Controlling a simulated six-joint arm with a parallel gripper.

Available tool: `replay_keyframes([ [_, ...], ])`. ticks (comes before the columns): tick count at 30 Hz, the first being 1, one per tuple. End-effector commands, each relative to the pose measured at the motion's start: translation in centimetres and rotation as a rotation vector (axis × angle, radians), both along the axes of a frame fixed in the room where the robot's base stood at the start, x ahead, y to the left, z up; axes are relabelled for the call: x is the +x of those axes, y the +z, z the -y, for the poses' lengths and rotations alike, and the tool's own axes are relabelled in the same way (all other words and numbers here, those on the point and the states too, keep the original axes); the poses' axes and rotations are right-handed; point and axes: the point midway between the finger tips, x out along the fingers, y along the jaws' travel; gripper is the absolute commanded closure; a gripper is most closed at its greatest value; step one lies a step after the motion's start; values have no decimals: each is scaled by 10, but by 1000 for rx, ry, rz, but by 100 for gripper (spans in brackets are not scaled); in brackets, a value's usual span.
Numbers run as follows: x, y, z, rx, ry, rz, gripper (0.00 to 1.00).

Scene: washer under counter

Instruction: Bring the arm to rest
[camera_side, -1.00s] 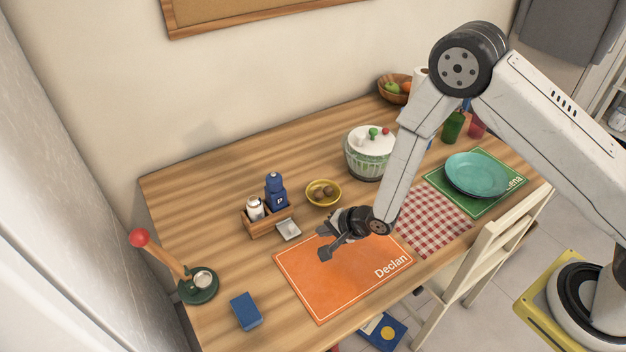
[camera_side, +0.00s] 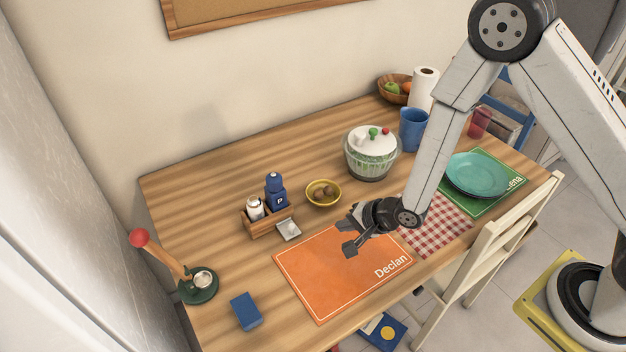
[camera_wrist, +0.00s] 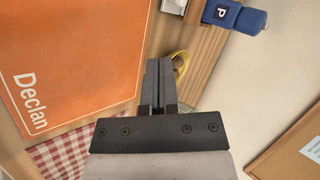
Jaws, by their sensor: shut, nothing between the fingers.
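My gripper (camera_side: 350,233) is above the orange "Declan" placemat (camera_side: 325,285), over its upper right part in the side view. Its fingers are shut with nothing between them. In the wrist view, the closed fingers (camera_wrist: 159,75) point along the table, with the placemat (camera_wrist: 70,60) to their left. My arm reaches in from the right, over the table's right half. It hides part of the checked cloth and of the table behind it.
A yellow bowl (camera_side: 323,193), a wooden caddy (camera_side: 262,222), a salad spinner (camera_side: 370,153) and a blue cup (camera_side: 412,130) stand nearby. A teal plate (camera_side: 477,174) lies right of my arm. A chair (camera_side: 490,245) stands at the front edge. A blue block (camera_side: 246,311) lies front left.

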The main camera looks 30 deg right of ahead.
Motion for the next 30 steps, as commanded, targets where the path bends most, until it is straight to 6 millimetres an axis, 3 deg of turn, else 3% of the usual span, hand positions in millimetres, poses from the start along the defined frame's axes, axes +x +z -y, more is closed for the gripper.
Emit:
replay_keyframes([
  [7,0,21,19,-134,64,3,100],
  [14,-10,55,51,-357,203,-23,100],
  [23,-43,99,92,-605,444,-104,100],
  [30,-81,130,117,-733,670,-175,100],
])
